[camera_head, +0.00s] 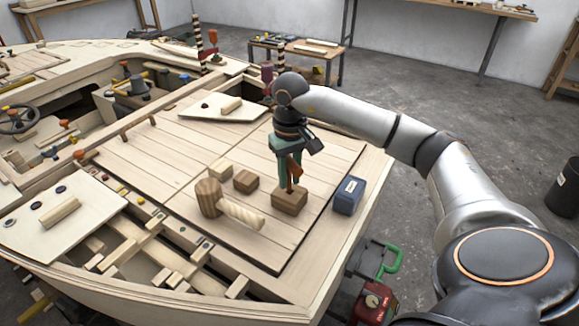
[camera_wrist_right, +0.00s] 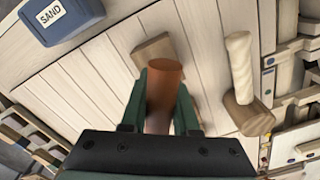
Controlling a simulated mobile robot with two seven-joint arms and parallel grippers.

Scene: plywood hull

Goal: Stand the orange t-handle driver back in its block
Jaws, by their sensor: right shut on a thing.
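My right gripper (camera_head: 287,160) is shut on the orange t-handle driver (camera_head: 294,171), just above the dark wooden block (camera_head: 290,203) on the deck. The driver looks roughly upright, with its lower end at the block's top face; I cannot tell whether the tip is inside a hole. In the right wrist view the driver's orange-brown handle (camera_wrist_right: 164,78) sits between the green fingers (camera_wrist_right: 162,100), and the block (camera_wrist_right: 153,50) shows partly hidden behind it. My left gripper is not in view.
A blue box (camera_head: 349,195) marked SAND in the wrist view (camera_wrist_right: 62,18) stands close on the right. Deck planks behind are mostly clear.

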